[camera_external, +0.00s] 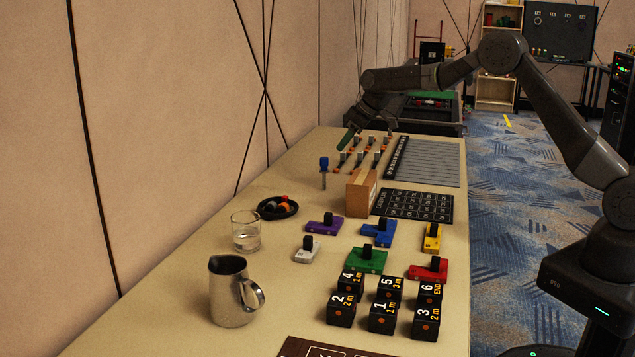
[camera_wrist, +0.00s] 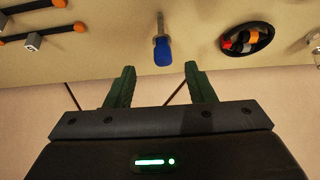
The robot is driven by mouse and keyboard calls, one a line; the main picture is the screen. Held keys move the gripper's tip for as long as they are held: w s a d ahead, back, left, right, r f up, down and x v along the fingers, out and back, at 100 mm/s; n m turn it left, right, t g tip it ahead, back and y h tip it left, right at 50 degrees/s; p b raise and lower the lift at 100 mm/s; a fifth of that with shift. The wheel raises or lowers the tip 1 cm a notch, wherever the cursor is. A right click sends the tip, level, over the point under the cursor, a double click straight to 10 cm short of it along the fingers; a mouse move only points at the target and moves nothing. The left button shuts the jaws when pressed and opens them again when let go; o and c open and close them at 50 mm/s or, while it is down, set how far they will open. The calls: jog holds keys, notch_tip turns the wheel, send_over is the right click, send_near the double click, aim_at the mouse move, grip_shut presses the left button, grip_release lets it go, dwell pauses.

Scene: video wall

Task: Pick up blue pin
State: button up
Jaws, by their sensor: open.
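The blue pin (camera_external: 324,163) has a blue head on a thin grey shaft. It stands upright on the table, left of a brown wooden block. In the wrist view the blue pin (camera_wrist: 162,50) shows just beyond and between the fingertips. My gripper (camera_wrist: 160,72) has two green fingers spread apart with nothing between them. In the external view my gripper (camera_external: 347,138) is behind and to the right of the pin, above the table's far part. The fingers are apart from the pin.
A wooden block (camera_external: 361,191) stands close right of the pin. Orange-ended rods with grey sliders (camera_external: 360,155) lie behind it. A black dish (camera_external: 278,208) with small parts, a glass (camera_external: 245,231) and a metal jug (camera_external: 232,291) are nearer. The wall runs along the left.

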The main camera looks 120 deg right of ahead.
aim_at(324, 170)
jog(key=shift+p+x, duration=0.8)
jog(key=shift+x, duration=5.55)
jog(key=shift+w+a, duration=0.15)
jog(key=shift+c, duration=0.2)
